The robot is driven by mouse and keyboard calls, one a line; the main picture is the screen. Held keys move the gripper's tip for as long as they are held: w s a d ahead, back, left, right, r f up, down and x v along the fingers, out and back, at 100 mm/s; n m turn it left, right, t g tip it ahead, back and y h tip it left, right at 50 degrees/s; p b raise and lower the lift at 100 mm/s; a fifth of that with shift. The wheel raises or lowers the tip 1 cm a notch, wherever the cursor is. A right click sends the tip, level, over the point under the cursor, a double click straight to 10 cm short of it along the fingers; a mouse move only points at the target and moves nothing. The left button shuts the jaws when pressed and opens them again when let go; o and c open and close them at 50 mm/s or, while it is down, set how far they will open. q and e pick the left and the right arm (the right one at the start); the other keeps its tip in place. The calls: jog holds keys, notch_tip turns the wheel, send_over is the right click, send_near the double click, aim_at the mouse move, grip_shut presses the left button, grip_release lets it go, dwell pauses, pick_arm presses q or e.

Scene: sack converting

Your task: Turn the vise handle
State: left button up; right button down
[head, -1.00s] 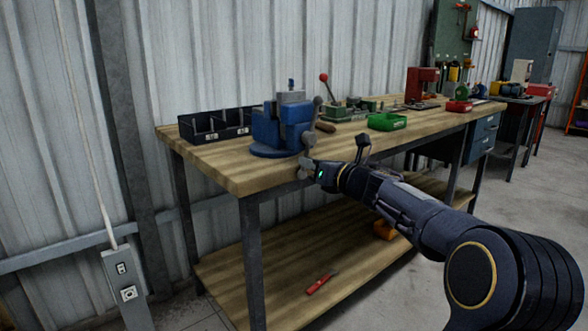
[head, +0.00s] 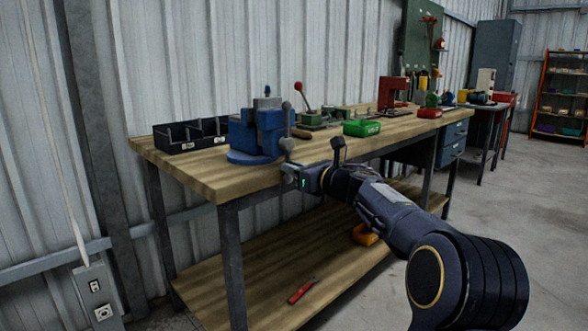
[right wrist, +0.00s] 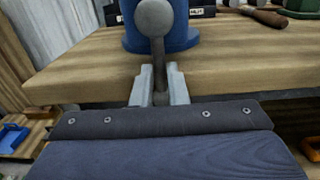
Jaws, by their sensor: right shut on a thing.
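The blue vise (head: 258,132) stands on the front left part of the workbench. Its grey handle bar (head: 287,124) has a ball at its upper end and stands close to upright at the vise's front. My right gripper (head: 289,172) is at the lower part of the handle, just off the bench's front edge. In the right wrist view my right gripper (right wrist: 159,85) has its two pale fingers shut on the handle bar, with a grey rounded knob of the handle (right wrist: 153,18) above them. The fingers hide the bar's lower end. My left gripper is out of view.
The wooden workbench (head: 200,178) has its front edge close to my right gripper. A black bin (head: 190,134) is left of the vise, a green tray (head: 362,128) to the right. A red-handled tool (head: 301,290) lies on the lower shelf. Floor at right is clear.

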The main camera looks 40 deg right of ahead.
jog(key=c, duration=1.4)
grip_release()
jog(key=shift+w+r, duration=0.1)
jog(key=shift+w, duration=0.05)
jog(key=shift+c, duration=0.2)
jog(key=s+p, duration=0.1)
jog(key=s, duration=0.6)
jog(key=shift+s+d, duration=0.25)
jog(key=shift+s, duration=0.15)
